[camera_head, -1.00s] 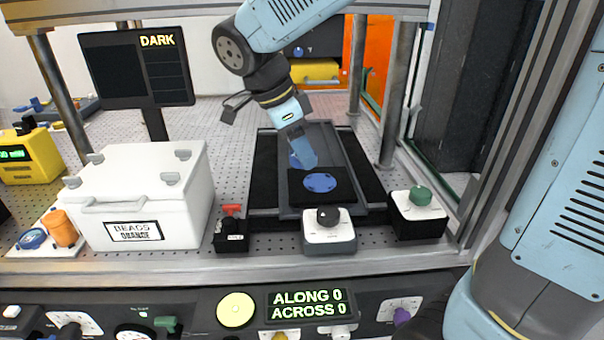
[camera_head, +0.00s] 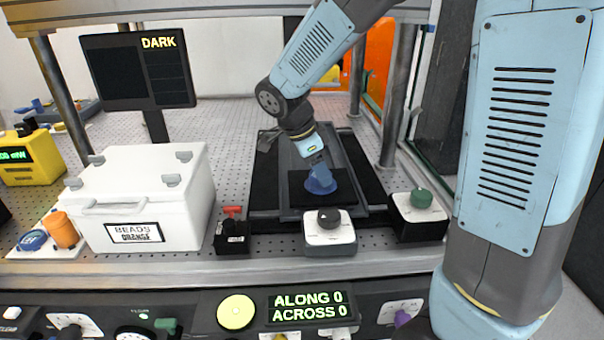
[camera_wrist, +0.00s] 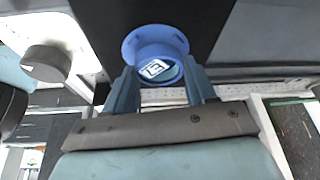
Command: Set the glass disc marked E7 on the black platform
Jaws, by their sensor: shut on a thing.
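In the wrist view, my gripper (camera_wrist: 158,72) is shut on a small round glass disc (camera_wrist: 174,75) with a white label, whose tilted dark mark looks like E7.
A white block with a black knob (camera_head: 330,228) stands in front of the platform, and a black block with a green knob (camera_head: 420,198) to its right. A white box (camera_head: 140,195) and a red-topped black block (camera_head: 232,238) are at left. Posts flank the bench.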

